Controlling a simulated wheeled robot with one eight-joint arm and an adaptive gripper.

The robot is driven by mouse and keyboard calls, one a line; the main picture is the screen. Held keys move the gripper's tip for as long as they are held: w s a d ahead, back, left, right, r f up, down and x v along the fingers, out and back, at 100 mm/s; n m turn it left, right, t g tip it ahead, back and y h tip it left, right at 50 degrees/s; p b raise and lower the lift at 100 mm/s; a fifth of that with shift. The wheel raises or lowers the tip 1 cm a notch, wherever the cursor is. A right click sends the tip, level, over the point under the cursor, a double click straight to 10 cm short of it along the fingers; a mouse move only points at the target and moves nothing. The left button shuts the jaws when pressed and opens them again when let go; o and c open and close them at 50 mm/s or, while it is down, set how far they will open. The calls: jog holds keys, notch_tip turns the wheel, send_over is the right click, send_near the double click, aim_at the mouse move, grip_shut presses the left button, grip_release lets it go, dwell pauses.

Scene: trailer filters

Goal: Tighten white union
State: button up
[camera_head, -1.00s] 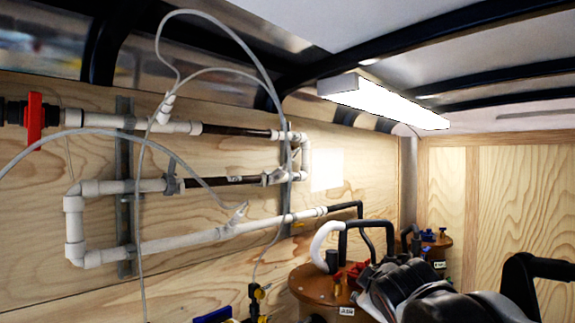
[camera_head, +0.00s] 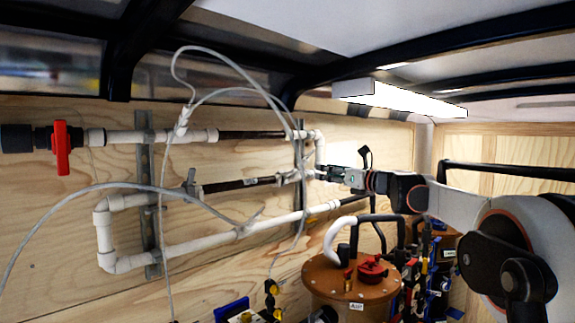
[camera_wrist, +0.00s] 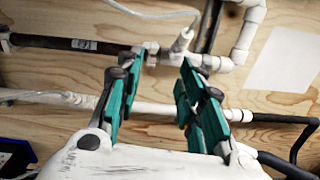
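White pipework with dark sections runs along the plywood wall. A white fitting that looks like the union (camera_head: 289,178) joins the right end of the middle dark pipe (camera_head: 240,184); I cannot tell its thread state. In the wrist view the white fitting (camera_wrist: 150,48) shows beyond and between my fingertips, beside a white branch fitting (camera_wrist: 182,44). My gripper (camera_head: 322,174) points left at this end of the pipes. In the wrist view my gripper (camera_wrist: 162,64) is open, its green-padded fingers apart with nothing between them; contact with the pipe does not show.
A lower white pipe (camera_head: 215,240) runs below the middle one. A thin grey hose (camera_head: 85,192) loops across the pipes. A red-handled valve (camera_head: 61,148) is far left.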

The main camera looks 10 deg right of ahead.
jog(key=w+a+n, duration=0.1)
jog(key=w+a, duration=0.7)
jog(key=w, duration=0.3)
jog(key=shift+w+f+g+y+p, duration=0.3)
jog(key=shift+w+f+g, duration=0.05)
jog(key=shift+f+g, duration=0.1)
grip_shut()
